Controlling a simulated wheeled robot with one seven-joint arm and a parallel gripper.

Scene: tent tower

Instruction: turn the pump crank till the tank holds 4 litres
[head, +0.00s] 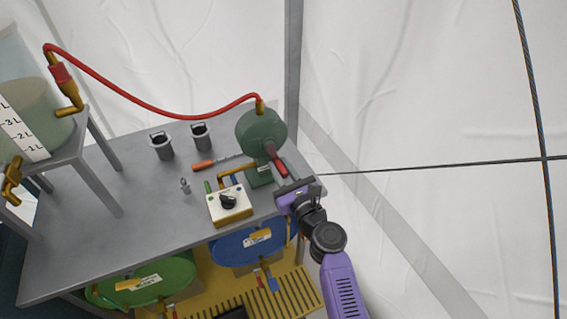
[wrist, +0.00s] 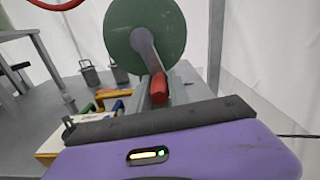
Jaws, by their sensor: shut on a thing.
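The clear tank (head: 40,140) stands on a raised stand at the left edge of the head view, partly cut off. Its white scale shows 1L, 2L and 3L marks, with a higher mark cut by the picture edge. The murky liquid (head: 32,92) stands above the 3L mark; its exact level is hard to read. The green round pump (head: 258,128) stands at the table's right end. Its crank has a red handle (head: 274,160), also in the wrist view (wrist: 158,87). My gripper (head: 285,180) is shut on this handle, with the fingers partly hidden.
A red hose (head: 165,108) runs from pump to tank. Green (head: 150,280) and blue (head: 250,246) drums sit below.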

